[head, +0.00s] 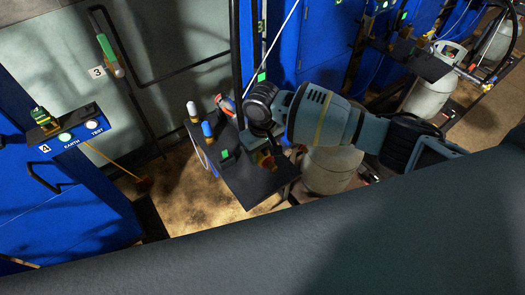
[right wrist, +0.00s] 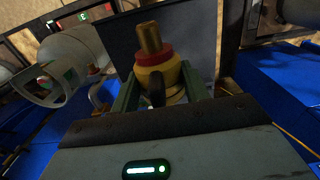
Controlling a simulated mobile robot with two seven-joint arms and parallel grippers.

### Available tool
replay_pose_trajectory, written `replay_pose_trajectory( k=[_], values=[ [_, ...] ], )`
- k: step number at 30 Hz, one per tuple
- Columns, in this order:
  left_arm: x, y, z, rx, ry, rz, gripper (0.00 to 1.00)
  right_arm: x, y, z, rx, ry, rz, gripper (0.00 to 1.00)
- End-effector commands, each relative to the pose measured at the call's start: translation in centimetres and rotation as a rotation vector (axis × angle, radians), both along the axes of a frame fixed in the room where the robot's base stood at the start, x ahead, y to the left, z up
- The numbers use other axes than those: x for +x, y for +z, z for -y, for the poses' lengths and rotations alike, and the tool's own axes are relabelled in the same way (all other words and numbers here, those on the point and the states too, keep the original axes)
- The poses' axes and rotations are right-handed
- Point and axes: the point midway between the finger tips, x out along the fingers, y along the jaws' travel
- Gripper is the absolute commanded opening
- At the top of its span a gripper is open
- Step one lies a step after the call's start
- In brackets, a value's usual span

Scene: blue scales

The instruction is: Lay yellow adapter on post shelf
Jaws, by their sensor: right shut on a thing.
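The yellow adapter (right wrist: 158,77) shows in the right wrist view, with a red ring and a brass-coloured stem on top. My right gripper (right wrist: 160,88) is shut on it, one green finger on each side. In the head view my right arm reaches in from the right, and the right gripper (head: 267,152) is over the dark post shelf (head: 258,189). A small red and yellow part of the adapter (head: 266,162) shows there, mostly hidden by the arm. I cannot tell whether the adapter touches the shelf. My left gripper is not in view.
A white-capped item (head: 192,110), a blue item (head: 207,130) and an orange-and-blue item (head: 226,104) stand along the shelf's far and left side. A pale gas cylinder (head: 330,170) is beside the shelf. The shelf's front part is bare. A blue cabinet (head: 65,205) is left.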

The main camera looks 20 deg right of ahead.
Motion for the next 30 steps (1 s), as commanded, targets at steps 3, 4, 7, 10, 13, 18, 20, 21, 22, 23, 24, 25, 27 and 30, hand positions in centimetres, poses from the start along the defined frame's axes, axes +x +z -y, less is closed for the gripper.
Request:
replay_pose_trajectory(
  k=[3, 4, 7, 10, 13, 18, 20, 21, 22, 23, 24, 25, 27, 30],
  values=[
    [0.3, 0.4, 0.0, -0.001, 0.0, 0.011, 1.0, 0.1, 0.0, 0.0, 0.001, -0.001, 0.004, 0.19],
    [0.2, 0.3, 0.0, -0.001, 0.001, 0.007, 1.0, 0.0, -0.5, 0.0, 0.001, -0.001, 0.001, 0.19],
    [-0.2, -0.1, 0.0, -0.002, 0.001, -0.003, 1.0, -0.1, -1.7, 0.0, 0.001, 0.0, -0.003, 0.19],
    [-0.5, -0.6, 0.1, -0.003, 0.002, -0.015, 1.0, -0.1, -2.8, 0.0, 0.001, 0.0, -0.004, 0.19],
    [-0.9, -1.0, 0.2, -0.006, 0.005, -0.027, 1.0, -0.1, -3.9, 0.0, 0.001, 0.0, -0.004, 0.19],
    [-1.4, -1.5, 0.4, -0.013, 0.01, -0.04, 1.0, -0.1, -5.5, -0.1, 0.002, -0.001, -0.004, 0.19],
    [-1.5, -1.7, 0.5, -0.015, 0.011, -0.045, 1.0, -0.1, -6.1, -0.1, 0.001, -0.001, -0.003, 0.19],
    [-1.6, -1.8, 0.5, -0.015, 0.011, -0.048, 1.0, -0.1, -6.5, 0.0, 0.001, -0.001, -0.003, 0.19],
    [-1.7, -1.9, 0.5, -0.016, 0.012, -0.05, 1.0, -0.1, -6.8, 0.0, 0.001, -0.001, -0.003, 0.19],
    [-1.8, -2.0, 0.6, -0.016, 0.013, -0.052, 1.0, -0.1, -7.0, 0.0, 0.001, -0.001, -0.003, 0.19],
    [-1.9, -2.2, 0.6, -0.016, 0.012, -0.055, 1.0, -0.1, -7.3, 0.0, 0.001, -0.001, -0.003, 0.19],
    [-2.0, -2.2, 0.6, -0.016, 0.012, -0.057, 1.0, -0.1, -7.5, -0.1, 0.001, 0.0, -0.003, 0.19],
    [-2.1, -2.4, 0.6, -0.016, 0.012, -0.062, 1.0, 0.0, -7.8, -0.1, 0.002, 0.0, -0.001, 0.19],
    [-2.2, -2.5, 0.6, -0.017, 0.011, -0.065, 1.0, 0.0, -8.1, 0.0, 0.001, 0.0, 0.001, 0.19]
  ],
)
